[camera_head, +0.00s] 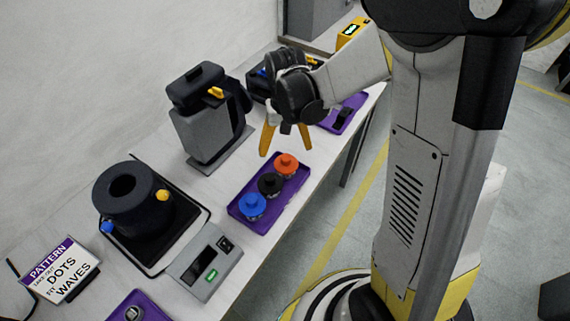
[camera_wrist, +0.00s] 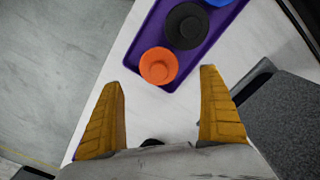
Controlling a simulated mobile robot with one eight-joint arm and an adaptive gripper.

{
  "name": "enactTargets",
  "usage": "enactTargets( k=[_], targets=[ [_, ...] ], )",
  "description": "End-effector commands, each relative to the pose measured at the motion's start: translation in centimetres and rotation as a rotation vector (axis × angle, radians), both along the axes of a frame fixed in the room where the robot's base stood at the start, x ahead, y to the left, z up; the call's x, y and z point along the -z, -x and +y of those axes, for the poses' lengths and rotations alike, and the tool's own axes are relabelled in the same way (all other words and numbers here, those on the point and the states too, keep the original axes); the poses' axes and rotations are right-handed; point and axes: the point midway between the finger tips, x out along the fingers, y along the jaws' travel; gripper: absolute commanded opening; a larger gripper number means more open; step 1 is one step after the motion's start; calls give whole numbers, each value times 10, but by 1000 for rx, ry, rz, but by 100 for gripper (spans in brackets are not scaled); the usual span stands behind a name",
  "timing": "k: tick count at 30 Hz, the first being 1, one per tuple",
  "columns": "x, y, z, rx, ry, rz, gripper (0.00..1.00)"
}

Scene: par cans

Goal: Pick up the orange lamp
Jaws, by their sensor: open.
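The orange lamp (camera_head: 286,163) stands at the far end of a purple tray (camera_head: 243,224) in the head view, in a row with a black lamp (camera_head: 269,184) and a blue lamp (camera_head: 252,205). In the wrist view the orange lamp (camera_wrist: 158,66) is at the tray's near corner, ahead of my fingertips and between their lines. My gripper (camera_head: 285,152) has yellow fingers pointing down, spread apart and empty, above the table close to the orange lamp. It also shows in the wrist view (camera_wrist: 160,80). The fingers do not touch the lamp.
A grey and black machine (camera_head: 205,120) stands left of my gripper. A dark round device (camera_head: 132,200) on a black base and a grey box with a green display (camera_head: 206,262) stand nearer. A sign (camera_head: 62,268) is at lower left. White table (camera_head: 222,200) shows around the tray.

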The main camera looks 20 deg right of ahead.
Motion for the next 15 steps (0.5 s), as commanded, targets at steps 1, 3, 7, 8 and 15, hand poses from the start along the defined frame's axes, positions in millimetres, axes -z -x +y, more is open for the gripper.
enactTargets(
  k=[1, 3, 7, 8, 15],
  targets=[
    [7, 0, 0, 0, 0, 0, 90],
    [11, 0, 0, 0, 0, 0, 90],
    [20, 1, 0, 0, 0, -1, 90],
    [24, 2, 0, 0, 0, -1, 90],
    [61, 4, 0, 0, 0, -1, 90]
  ],
)
